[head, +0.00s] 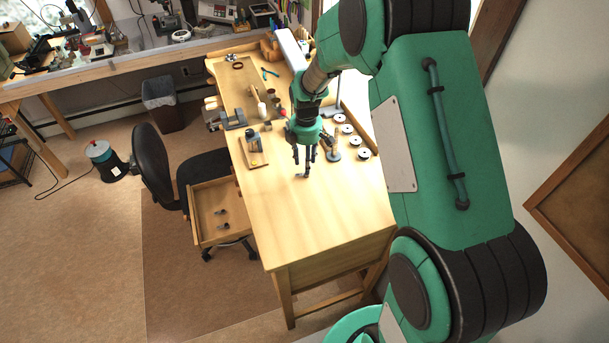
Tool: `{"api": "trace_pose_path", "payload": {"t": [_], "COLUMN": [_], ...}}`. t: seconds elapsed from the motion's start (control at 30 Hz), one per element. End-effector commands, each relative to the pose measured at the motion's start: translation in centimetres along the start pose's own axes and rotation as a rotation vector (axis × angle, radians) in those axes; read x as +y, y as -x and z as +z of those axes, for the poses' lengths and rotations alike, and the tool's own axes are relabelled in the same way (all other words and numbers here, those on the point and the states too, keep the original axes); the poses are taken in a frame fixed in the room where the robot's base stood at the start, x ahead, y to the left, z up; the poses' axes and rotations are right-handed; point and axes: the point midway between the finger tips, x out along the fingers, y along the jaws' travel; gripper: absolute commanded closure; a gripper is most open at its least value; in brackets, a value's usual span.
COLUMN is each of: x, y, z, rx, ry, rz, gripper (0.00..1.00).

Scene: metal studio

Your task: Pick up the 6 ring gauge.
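A small wooden stand (254,152), a grey vise-like tool (234,121) and blue-handled pliers (270,73) are left and behind. The bench's near half is clear. A black chair (152,165) stands left.

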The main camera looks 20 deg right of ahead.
Motion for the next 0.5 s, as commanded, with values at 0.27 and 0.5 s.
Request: {"api": "trace_pose_path", "payload": {"t": [0.27, 0.5], "x": [0.0, -0.1], "y": [-1.0, -3.8], "z": [0.0, 0.0], "rx": [0.000, 0.000], "ry": [0.000, 0.000], "rz": [-0.001, -0.002], "gripper": [0.60, 0.60]}}
